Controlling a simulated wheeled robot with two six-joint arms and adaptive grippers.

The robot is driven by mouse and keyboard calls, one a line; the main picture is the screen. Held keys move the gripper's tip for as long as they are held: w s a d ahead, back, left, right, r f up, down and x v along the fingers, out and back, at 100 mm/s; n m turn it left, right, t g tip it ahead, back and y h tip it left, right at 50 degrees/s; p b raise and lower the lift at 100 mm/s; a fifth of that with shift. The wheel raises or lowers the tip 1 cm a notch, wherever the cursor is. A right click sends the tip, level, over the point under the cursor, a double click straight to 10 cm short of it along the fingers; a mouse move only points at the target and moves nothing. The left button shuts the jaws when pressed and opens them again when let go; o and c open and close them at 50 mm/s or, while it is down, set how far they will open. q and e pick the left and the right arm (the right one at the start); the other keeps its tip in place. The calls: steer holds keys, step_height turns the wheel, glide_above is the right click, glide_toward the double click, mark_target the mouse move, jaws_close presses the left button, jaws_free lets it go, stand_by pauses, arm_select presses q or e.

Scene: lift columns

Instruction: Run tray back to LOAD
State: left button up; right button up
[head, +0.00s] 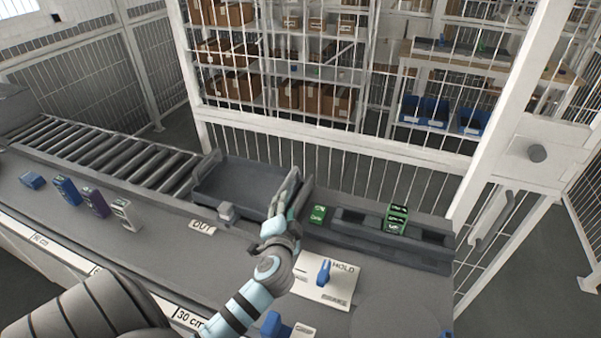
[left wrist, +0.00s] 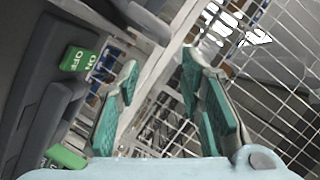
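A dark grey open tray (head: 235,187) sits at the right end of the roller conveyor, beside a label that appears to read OUT (head: 202,227). It looks empty. My left gripper (head: 292,185) is upright at the tray's right end, in front of the dark bed there. In the left wrist view its two teal-padded fingers (left wrist: 160,75) are apart with nothing between them. I cannot tell whether it touches the tray. A HOLD plate (head: 312,284) with a blue lever (head: 324,272) lies right of my left wrist. No LOAD label is readable. My right gripper is out of view.
Green blocks (head: 318,214) (head: 397,218) stand on the dark bed at right; one shows ON/OFF in the left wrist view (left wrist: 80,60). Several small boxes (head: 95,202) stand at left. Another blue handle (head: 274,324) is near the front. A white fence (head: 330,136) closes the back.

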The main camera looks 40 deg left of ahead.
mark_target(287, 186)
arm_select(q)
steer(key=x, duration=0.5)
steer(key=a+x, duration=0.1)
steer(key=x, duration=0.1)
steer(key=shift+s+r+b, duration=0.1)
steer(key=shift+r+b, duration=0.15)
steer(key=shift+b, duration=0.15)
steer(key=x, duration=0.3)
steer(key=b+x, duration=0.1)
steer(key=x, duration=0.2)
steer(key=shift+w+d+f, duration=0.15)
steer(key=shift+w+f, duration=0.05)
steer(key=shift+w, duration=0.1)
steer(key=shift+s+r, duration=0.2)
steer(key=shift+w, duration=0.1)
jaws_close()
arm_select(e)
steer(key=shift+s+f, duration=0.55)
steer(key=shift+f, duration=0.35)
